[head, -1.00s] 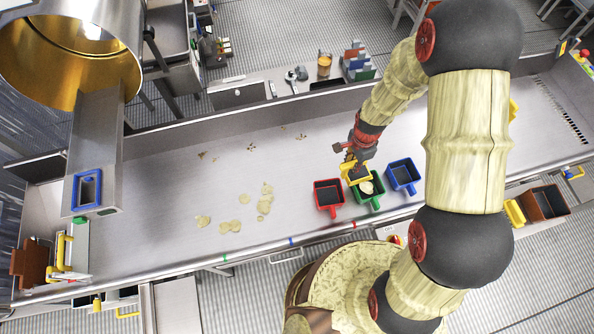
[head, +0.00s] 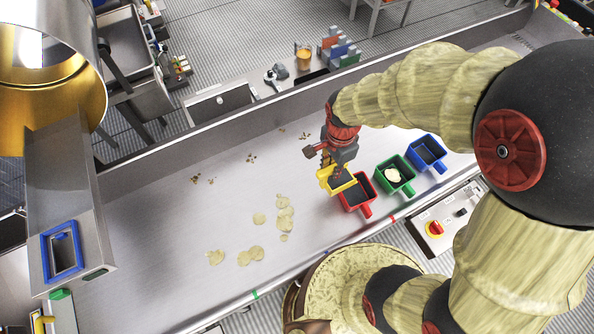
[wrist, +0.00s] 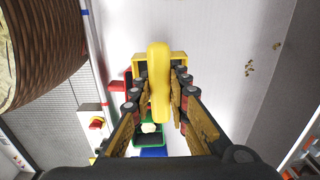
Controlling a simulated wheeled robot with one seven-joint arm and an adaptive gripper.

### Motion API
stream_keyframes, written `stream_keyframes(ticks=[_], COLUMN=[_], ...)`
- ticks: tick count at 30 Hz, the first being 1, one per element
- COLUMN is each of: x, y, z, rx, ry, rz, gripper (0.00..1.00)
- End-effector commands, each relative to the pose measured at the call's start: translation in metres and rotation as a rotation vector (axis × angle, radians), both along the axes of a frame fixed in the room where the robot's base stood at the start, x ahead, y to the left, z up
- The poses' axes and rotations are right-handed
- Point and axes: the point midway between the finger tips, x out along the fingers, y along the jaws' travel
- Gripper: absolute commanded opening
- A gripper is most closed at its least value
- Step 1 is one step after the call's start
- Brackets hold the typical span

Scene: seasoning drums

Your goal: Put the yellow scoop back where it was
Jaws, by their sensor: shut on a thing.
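The yellow scoop (head: 341,184) is in my gripper (head: 335,165), just left of and close to the red scoop (head: 368,209). In the wrist view, the fingers (wrist: 160,98) close on the yellow scoop's handle (wrist: 158,62), and its tray lies beyond. The scoop appears held above the conveyor; its exact height and whether it touches the red scoop are unclear. The green scoop (head: 408,187), with a pale chip in it, and the blue scoop (head: 441,166) stand in a row to the right of the red one.
The steel conveyor trough (head: 160,230) is mostly bare. Several pale chips (head: 285,212) and small crumbs (head: 250,157) lie on it to the left. A drum (head: 50,80) and chute (head: 65,190) stand at far left. A control box (head: 447,215) is at the near edge.

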Motion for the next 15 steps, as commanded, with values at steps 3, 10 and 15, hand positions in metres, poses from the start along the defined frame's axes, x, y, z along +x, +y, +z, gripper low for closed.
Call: stream_keyframes(ticks=[3,10,15], x=[-0.010,0.012,0.044], y=[-0.001,0.014,0.032], z=[-0.001,-0.015,-0.031], rx=[0.000,0.000,0.000], ry=[-0.001,0.002,0.001], rz=[-0.008,-0.012,-0.012], gripper=[0.00,0.00,0.00])
